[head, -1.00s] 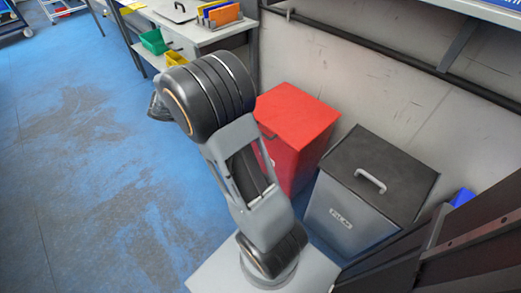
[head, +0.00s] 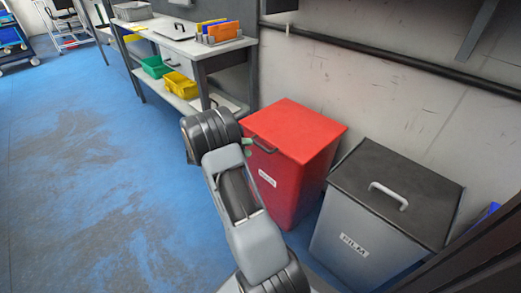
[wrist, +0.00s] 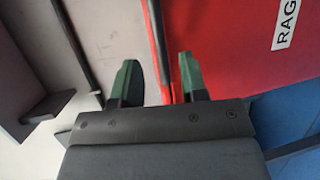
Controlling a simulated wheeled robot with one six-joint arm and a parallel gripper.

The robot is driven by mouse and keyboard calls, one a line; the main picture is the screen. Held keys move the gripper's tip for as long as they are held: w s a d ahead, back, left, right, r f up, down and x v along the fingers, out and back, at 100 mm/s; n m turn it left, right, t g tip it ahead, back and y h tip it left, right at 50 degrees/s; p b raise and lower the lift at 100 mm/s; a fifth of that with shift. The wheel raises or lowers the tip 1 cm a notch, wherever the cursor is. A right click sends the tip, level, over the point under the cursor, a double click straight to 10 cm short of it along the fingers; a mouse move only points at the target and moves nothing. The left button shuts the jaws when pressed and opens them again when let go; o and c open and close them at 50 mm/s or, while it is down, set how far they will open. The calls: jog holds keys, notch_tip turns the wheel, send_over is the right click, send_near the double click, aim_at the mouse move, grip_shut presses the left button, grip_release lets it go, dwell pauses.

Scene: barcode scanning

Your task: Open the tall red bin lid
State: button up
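The tall red bin (head: 300,170) stands against the wall with its red lid (head: 295,128) closed. A dark handle (head: 264,144) is on the lid's front edge, and a white label is on the front face. My gripper (wrist: 158,77) is at the front of this bin, mostly hidden behind my arm in the head view. In the wrist view its two green fingertips are apart, with the red lid's edge (wrist: 157,40) running between them in the picture. I see nothing held. Whether the fingers touch the lid or handle I cannot tell.
A grey bin (head: 350,232) with a black lid, a pale handle and a FILM label stands close on the right. A workbench (head: 185,40) with green and yellow bins on its lower shelf is behind on the left. The blue floor (head: 90,190) at left is clear.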

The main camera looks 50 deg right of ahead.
aim_at(260, 145)
jog(key=shift+b+x, duration=0.65)
jog(key=shift+x, duration=2.3)
grip_shut()
jog(key=shift+a, duration=0.1)
